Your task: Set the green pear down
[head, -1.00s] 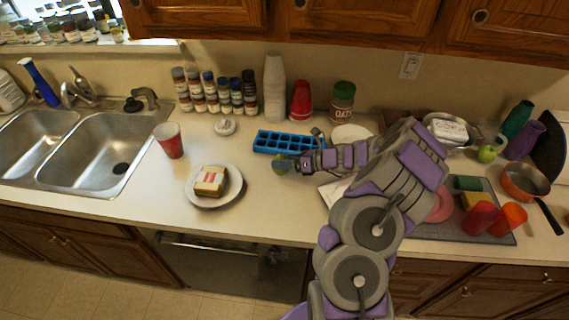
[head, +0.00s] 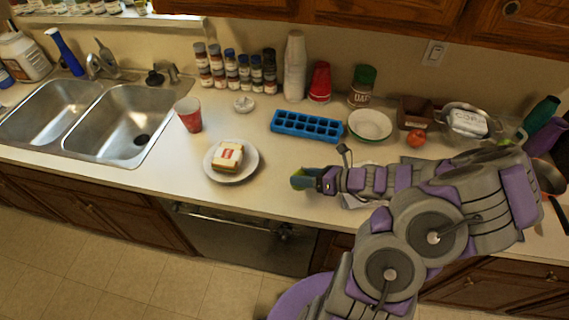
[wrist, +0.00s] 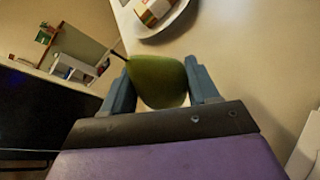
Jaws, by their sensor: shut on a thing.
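The green pear (wrist: 158,80) is between the two blue-grey fingers of my gripper (wrist: 160,88) in the wrist view, its stem pointing to the upper left. In the head view my gripper (head: 303,181) is shut on the pear near the counter's front edge, right of the plate with the sandwich; the pear is mostly hidden there by the fingers. I cannot tell whether the pear touches the counter (head: 262,205).
A white plate (head: 248,171) with a sandwich (head: 228,156) lies to the left. A blue ice tray (head: 307,126) and a white bowl (head: 370,125) are behind. A red cup (head: 188,115) stands by the sink. The counter between plate and gripper is bare.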

